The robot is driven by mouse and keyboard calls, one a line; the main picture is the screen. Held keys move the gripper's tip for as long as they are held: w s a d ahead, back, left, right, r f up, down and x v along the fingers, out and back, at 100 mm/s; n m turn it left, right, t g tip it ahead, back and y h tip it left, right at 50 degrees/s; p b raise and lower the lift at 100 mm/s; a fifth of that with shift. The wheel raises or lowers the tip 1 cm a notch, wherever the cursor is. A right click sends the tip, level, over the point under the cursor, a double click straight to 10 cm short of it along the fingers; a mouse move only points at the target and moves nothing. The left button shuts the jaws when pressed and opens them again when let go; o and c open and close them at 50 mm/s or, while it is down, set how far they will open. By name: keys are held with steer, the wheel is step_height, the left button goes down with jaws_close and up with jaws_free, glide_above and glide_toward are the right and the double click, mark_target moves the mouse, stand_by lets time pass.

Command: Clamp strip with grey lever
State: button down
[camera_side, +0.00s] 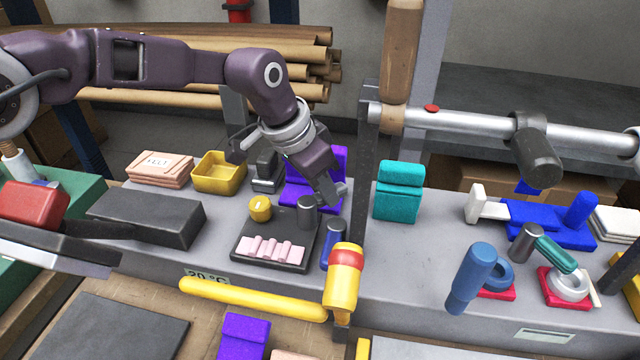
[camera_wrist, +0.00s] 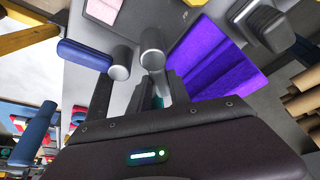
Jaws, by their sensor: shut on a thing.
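The strip appears to be the pink ridged felt (camera_side: 270,248) on a dark plate (camera_side: 240,247); part of it shows at the top of the wrist view (camera_wrist: 104,10). The grey lever (camera_side: 306,213) stands upright at the plate's back right corner. In the wrist view its rounded grey end (camera_wrist: 152,40) points away from me and its stem runs back between my fingers. My gripper (camera_side: 332,192) reaches down beside it and is shut on it; the exact contact is partly hidden. A blue lever (camera_side: 328,250) stands close on the right, also in the wrist view (camera_wrist: 84,53).
A yellow knob (camera_side: 260,208) stands at the plate's back left. A dark upright post (camera_side: 366,170) and a red-yellow handle (camera_side: 343,275) are close on the right.

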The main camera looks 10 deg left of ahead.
mark_target(309, 200)
steer(key=shift+s+d+m, duration=0.1)
steer(key=shift+m, duration=0.5)
steer(key=shift+g, duration=0.3)
steer(key=c, duration=1.2)
jaws_free()
steer(key=shift+s, duration=0.1)
steer(key=v, duration=0.7)
